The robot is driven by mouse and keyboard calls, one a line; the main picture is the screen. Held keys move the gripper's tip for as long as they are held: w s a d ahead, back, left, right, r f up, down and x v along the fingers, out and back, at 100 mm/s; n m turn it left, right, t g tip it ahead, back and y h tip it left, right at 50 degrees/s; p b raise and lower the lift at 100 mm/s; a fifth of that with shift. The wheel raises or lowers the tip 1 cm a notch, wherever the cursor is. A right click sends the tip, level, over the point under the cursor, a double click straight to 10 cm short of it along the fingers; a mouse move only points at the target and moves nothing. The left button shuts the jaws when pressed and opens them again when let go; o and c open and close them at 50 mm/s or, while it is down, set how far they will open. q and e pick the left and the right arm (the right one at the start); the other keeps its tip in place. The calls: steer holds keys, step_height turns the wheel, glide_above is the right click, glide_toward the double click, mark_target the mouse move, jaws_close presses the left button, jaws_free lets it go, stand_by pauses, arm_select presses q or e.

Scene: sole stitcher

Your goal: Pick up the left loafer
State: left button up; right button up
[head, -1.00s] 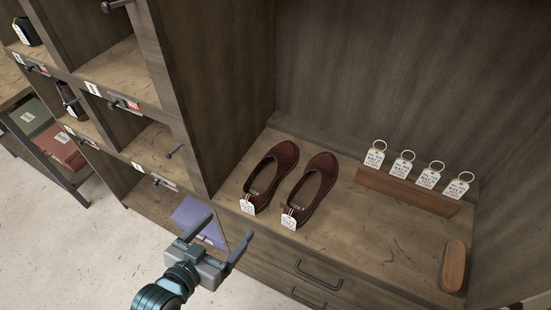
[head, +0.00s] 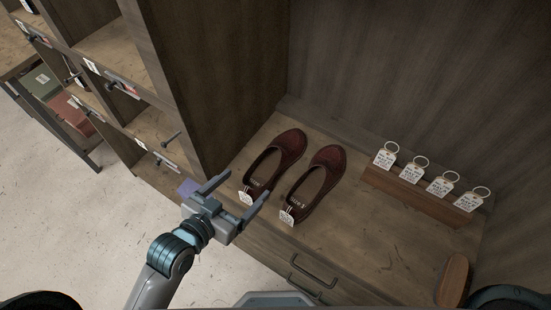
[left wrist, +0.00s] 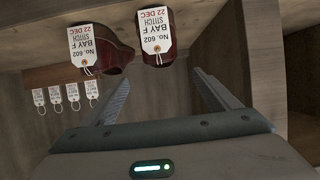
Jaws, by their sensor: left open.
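The left loafer (head: 278,155), dark red-brown with a white tag at its heel, lies on the wooden bench top beside its pair, the right loafer (head: 316,182). Both toes point away from me. My left gripper (head: 246,183) is open and empty, just in front of the heels at the bench's front edge. In the left wrist view, the left loafer (left wrist: 172,45) shows beyond the open fingers, partly covered by its tag, with the right loafer (left wrist: 118,57) to its left. My right gripper is not in view.
A wooden rack with several tagged key rings (head: 441,187) stands right of the loafers. A brown wooden block (head: 454,280) lies at the far right. A tall cubby wall (head: 215,90) rises close on the left.

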arm_select(q)
steer(key=p, duration=0.3)
glide_toward(275, 162)
steer(key=w+d+r, duration=0.2)
steer(key=r, duration=0.1)
steer(key=shift+w, duration=0.15)
steer(key=shift+w+d+f, duration=0.25)
steer(key=shift+w, duration=0.25)
steer(key=shift+w+d+p, duration=0.25)
steer(key=shift+w+p, duration=0.1)
steer(key=shift+w, duration=0.15)
steer(key=p+x, duration=0.1)
steer(key=x, duration=0.1)
steer(key=shift+w+d, duration=0.1)
steer(key=shift+w, duration=0.35)
steer(key=shift+w+d+f, duration=0.3)
steer(key=shift+w, duration=0.2)
